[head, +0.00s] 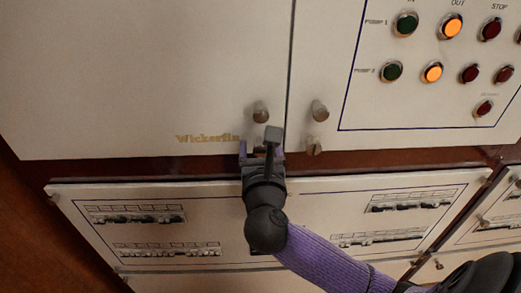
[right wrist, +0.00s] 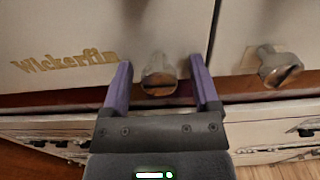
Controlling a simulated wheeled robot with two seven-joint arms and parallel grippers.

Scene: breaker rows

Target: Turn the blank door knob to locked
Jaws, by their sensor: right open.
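The blank white door (head: 130,70) carries gold lettering and a metal knob (head: 261,113) near its lower right corner. My right gripper (head: 262,150) is open just below this knob in the head view, partly in front of the door's lower edge. In the right wrist view the knob (right wrist: 158,75) shows between the two purple fingers (right wrist: 160,75), with a gap on each side. I cannot tell how deep the fingers reach around it. My left gripper is not in view.
A second door with lit and unlit buttons (head: 433,72) stands to the right, with its own knob (head: 319,111) close to the gripper. Below a brown rail (head: 150,168) is a panel with breaker rows (head: 135,216).

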